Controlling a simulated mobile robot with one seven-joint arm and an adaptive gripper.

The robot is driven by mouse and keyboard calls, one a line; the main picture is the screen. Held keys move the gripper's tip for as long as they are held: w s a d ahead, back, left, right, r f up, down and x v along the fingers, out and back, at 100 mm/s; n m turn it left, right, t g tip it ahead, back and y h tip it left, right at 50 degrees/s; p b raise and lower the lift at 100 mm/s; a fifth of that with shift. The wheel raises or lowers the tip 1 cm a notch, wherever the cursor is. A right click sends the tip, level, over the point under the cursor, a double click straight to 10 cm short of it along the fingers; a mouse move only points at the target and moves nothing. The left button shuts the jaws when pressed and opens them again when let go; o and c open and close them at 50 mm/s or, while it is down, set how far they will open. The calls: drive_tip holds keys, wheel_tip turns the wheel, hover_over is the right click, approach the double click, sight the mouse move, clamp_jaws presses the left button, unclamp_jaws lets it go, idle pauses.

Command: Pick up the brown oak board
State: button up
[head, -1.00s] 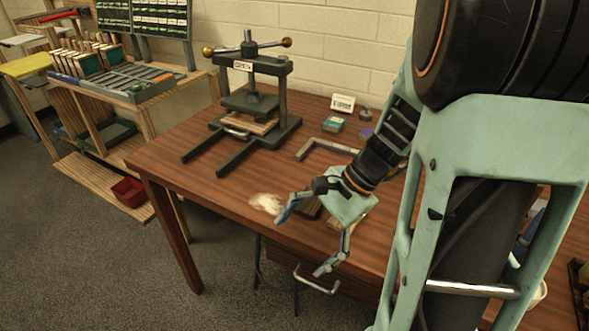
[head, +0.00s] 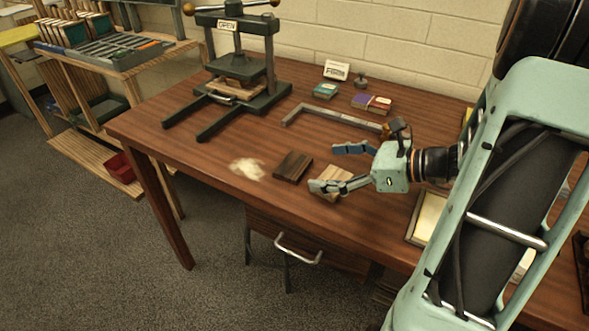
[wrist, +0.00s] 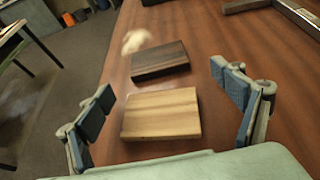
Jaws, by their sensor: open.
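A dark brown board (head: 293,166), which fits the brown oak board, lies flat near the table's front edge. In the wrist view it shows as a dark block (wrist: 160,61) past the fingers. A light tan board (head: 330,173) lies just right of it; in the wrist view this lighter board (wrist: 161,114) is nearer, between the two fingers. My gripper (head: 332,167) is open and empty, with its fingers pointing left toward the boards. One finger partly hides the light board in the head view. The dark board is clear of the fingers.
A pale heap (head: 247,168) lies left of the dark board. A grey metal angle (head: 330,117) lies behind the boards, and a dark press (head: 237,70) stands at the back left. Small boxes (head: 371,103) and a sign card (head: 336,70) stand near the wall.

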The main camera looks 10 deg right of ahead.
sight(296, 166)
drive_tip(key=b+x, duration=0.1)
drive_tip(key=x, duration=0.5)
drive_tip(key=shift+w+a, duration=0.1)
drive_tip(key=shift+a, duration=0.15)
drive_tip(key=shift+c, duration=0.3)
drive_tip(key=c, duration=1.2)
drive_tip(key=shift+r, duration=0.1)
